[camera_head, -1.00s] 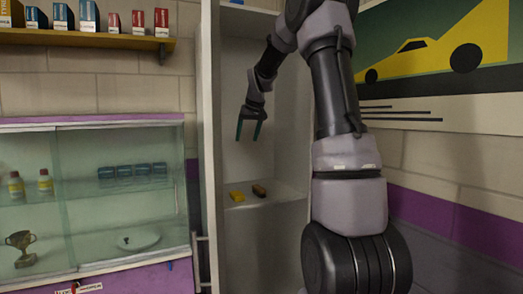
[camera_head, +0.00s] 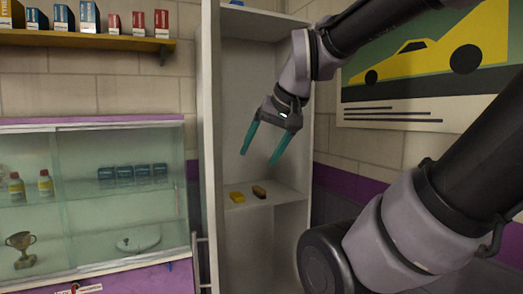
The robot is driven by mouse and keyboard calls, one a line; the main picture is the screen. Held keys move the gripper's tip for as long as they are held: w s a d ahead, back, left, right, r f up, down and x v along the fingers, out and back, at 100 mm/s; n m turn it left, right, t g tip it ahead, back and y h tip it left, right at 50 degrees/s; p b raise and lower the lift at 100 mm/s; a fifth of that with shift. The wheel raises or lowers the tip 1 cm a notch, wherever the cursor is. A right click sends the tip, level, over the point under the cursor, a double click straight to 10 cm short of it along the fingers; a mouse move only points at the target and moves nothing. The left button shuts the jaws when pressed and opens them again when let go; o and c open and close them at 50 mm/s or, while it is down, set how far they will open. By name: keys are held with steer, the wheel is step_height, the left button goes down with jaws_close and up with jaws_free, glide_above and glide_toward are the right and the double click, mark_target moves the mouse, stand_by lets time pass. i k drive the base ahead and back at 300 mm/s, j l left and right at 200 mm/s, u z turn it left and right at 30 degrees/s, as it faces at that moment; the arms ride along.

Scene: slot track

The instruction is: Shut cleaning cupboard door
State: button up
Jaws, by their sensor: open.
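The tall pale cleaning cupboard (camera_head: 295,110) stands open in the head view, its inside and shelf showing. Its door (camera_head: 211,130) stands out at the left side of the opening and is seen nearly edge-on. A thin bar handle (camera_head: 199,262) shows low on the door's left side. My gripper (camera_head: 258,158) is open and empty, fingers pointing down, in front of the cupboard opening and right of the door. It appears apart from the door; its exact depth is hard to tell.
A yellow block (camera_head: 237,197) and a dark brown-topped item (camera_head: 259,192) lie on the cupboard's shelf. A glass-fronted cabinet (camera_head: 95,215) with a trophy (camera_head: 21,248) stands close on the left. A wall shelf (camera_head: 90,41) holds several boxes. A car poster (camera_head: 430,70) hangs at right.

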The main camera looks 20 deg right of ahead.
mark_target(211, 25)
steer(key=k+j+z, duration=0.15)
steer(key=j, duration=0.2)
steer(key=j+z, duration=0.2)
steer(key=j, duration=0.2)
steer(key=k+j, duration=0.15)
steer(key=k+j+u, duration=0.1)
steer(key=j+u, duration=0.25)
